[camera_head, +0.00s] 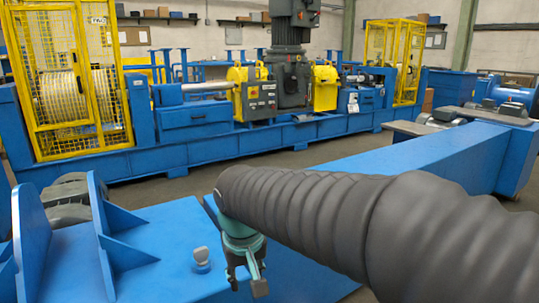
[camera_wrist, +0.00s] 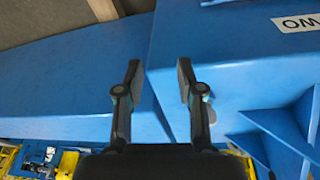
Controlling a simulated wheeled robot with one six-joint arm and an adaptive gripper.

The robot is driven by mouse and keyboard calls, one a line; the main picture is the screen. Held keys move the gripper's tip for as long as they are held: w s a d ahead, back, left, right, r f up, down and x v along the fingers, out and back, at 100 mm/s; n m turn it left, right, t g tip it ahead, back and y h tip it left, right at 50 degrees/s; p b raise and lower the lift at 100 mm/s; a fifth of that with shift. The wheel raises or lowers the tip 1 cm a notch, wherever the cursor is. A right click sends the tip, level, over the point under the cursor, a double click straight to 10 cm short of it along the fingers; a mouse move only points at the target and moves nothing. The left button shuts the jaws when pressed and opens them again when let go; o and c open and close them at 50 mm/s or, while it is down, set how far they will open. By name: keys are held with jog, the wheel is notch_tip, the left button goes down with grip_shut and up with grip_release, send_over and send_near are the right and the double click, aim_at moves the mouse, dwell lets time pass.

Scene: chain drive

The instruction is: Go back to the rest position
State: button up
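My gripper (camera_head: 247,281) hangs pointing down at the end of my dark, sleeved arm, over the blue steel frame in the foreground of the head view. In the wrist view my gripper (camera_wrist: 158,75) has its two fingers apart, with nothing between them. Blue painted surfaces lie beyond the fingertips. The gap to those surfaces is hard to judge.
A grey knob-like fitting (camera_head: 202,258) stands on the blue frame left of my gripper. Upright blue plates (camera_head: 31,240) rise at the far left. A long blue beam (camera_head: 420,160) runs behind my arm. Yellow caged machinery (camera_head: 70,85) stands at the back, across open floor.

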jog(key=s+d+m+t, duration=0.1)
jog(key=s+d+m, duration=0.1)
jog(key=s+d, duration=0.4)
jog(key=s+d+f+m+t, duration=0.1)
jog(key=s+d, duration=0.6)
jog(key=d, duration=0.7)
jog(key=shift+s+d+f+m+t, duration=0.2)
jog(key=shift+d+f+m+t, duration=0.05)
jog(key=shift+m+t, duration=0.4)
jog(key=shift+a, duration=0.1)
